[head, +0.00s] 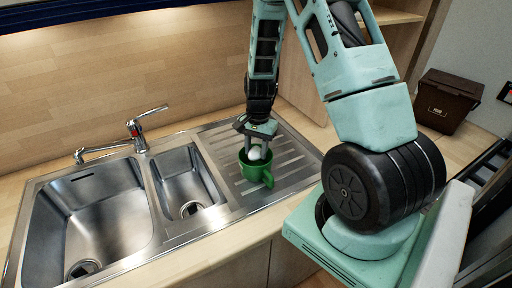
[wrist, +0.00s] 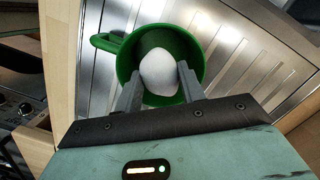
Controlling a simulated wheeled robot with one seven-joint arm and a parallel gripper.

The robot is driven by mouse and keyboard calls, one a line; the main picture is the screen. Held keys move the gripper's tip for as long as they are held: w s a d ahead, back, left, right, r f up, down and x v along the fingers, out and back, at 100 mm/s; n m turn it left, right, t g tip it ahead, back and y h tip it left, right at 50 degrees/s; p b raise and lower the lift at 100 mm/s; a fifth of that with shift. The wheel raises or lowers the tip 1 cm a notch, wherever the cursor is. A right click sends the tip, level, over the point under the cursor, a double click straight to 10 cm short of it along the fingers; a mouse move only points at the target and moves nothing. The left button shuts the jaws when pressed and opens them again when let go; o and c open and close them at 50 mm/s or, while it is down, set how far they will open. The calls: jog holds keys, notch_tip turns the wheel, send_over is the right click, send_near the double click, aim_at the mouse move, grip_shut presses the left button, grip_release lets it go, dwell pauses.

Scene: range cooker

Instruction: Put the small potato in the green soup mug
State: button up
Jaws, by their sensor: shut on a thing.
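The green soup mug (head: 254,171) stands on the ribbed drainboard to the right of the sinks, its handle towards the front right. The small potato (head: 255,153) looks pale, almost white, and shows at the mug's mouth. In the wrist view the potato (wrist: 158,72) is seen against the inside of the mug (wrist: 126,58). My gripper (head: 259,134) points down over the mug and is shut on the potato. Its fingers (wrist: 157,85) lie on both sides of the potato, over the mug's near rim. Whether the potato touches the mug's bottom cannot be told.
The steel drainboard (head: 290,170) around the mug is clear. A small sink bowl (head: 185,180) and a large one (head: 105,220) lie to the left, with a tap (head: 137,135) behind. A dark brown bin (head: 446,98) stands on the counter at the right.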

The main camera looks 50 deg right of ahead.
aim_at(256, 150)
jog(key=shift+f, duration=0.5)
jog(key=o, duration=1)
jog(key=shift+o, duration=0.2)
jog(key=shift+r, duration=0.15)
notch_tip(256, 150, up, 7)
jog(key=p, duration=0.5)
jog(key=shift+p, duration=0.35)
